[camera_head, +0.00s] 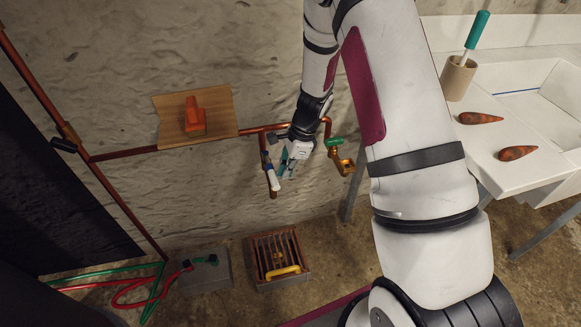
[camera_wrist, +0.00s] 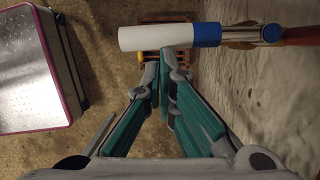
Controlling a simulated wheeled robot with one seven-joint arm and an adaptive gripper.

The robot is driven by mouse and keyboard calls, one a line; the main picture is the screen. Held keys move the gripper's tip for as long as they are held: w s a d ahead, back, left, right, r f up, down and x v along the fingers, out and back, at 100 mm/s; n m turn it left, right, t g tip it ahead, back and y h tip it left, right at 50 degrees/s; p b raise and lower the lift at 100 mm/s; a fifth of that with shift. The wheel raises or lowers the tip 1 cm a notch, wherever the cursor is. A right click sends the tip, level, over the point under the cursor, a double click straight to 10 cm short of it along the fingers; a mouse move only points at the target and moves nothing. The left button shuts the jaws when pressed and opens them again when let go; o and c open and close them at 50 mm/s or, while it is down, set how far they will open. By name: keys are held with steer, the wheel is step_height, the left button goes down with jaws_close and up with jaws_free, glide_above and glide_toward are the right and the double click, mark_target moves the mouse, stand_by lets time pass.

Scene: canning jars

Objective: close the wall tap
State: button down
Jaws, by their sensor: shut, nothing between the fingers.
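Copper pipework runs along the rough wall. A lever with a white grip and blue collar (camera_head: 270,173) hangs at the branch left of my gripper; it looks like the wall tap's handle. My gripper (camera_head: 284,166) is beside the lever, shut and empty. Its teal fingers (camera_wrist: 165,62) meet at tips close to the white grip; I cannot tell whether they touch it.
A green-handled copper outlet (camera_head: 334,142) is just right of my gripper. A wooden board with an orange block (camera_head: 195,115) is on the wall at left. A slatted crate (camera_head: 279,266) and a grey box (camera_head: 205,271) stand below. A white sink counter (camera_head: 485,160) is at right.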

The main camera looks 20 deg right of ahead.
steer(key=d+r+p, duration=0.2)
steer(key=d+r, duration=0.5)
steer(key=r, duration=0.3)
step_height(320, 180, down, 6)
steer(key=d+y+b, duration=0.2)
steer(key=y+b, duration=0.3)
steer(key=y, duration=0.1)
steer(key=b+x, duration=0.1)
steer(key=x, duration=0.9)
steer(key=shift+s+a+r+n+y, duration=0.15)
steer(key=shift+s+a+n+y, duration=0.15)
steer(key=shift+y, duration=0.1)
